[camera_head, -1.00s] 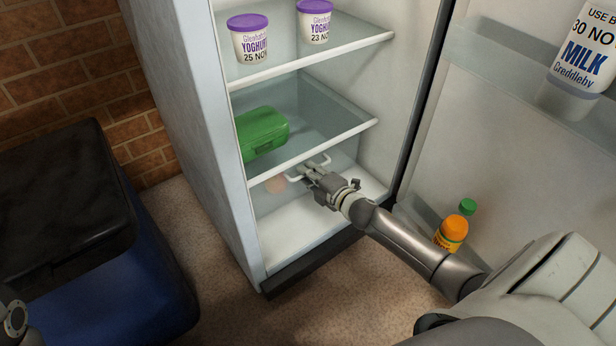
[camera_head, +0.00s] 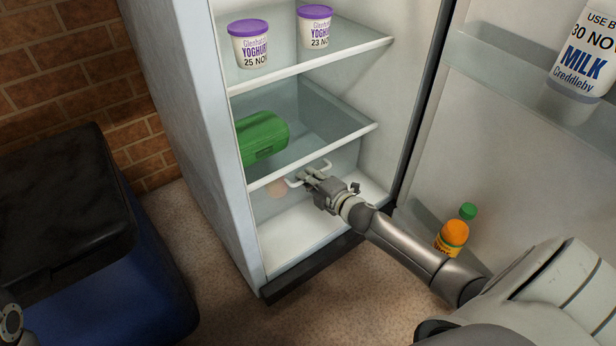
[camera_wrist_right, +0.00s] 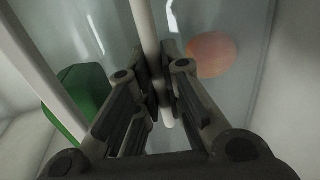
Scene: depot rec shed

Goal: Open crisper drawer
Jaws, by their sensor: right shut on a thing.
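The crisper drawer (camera_head: 268,204) is a clear, see-through bin at the bottom of the open fridge, under the lower shelf. Its white bar handle (camera_head: 294,183) stands out from its front and shows in the wrist view (camera_wrist_right: 143,25) as a pale bar running between the fingers. My right gripper (camera_head: 313,174) is shut on this handle; its fingers also show in the wrist view (camera_wrist_right: 163,95). A blurred pinkish round thing (camera_wrist_right: 212,54) shows through the clear front. How far the drawer stands out is hard to tell.
A green box (camera_head: 262,136) sits on the lower shelf (camera_head: 330,134) just above. Two yoghurt tubs (camera_head: 249,43) stand on the upper shelf. The open door (camera_head: 520,160) on the right holds milk (camera_head: 587,55) and an orange bottle (camera_head: 452,238).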

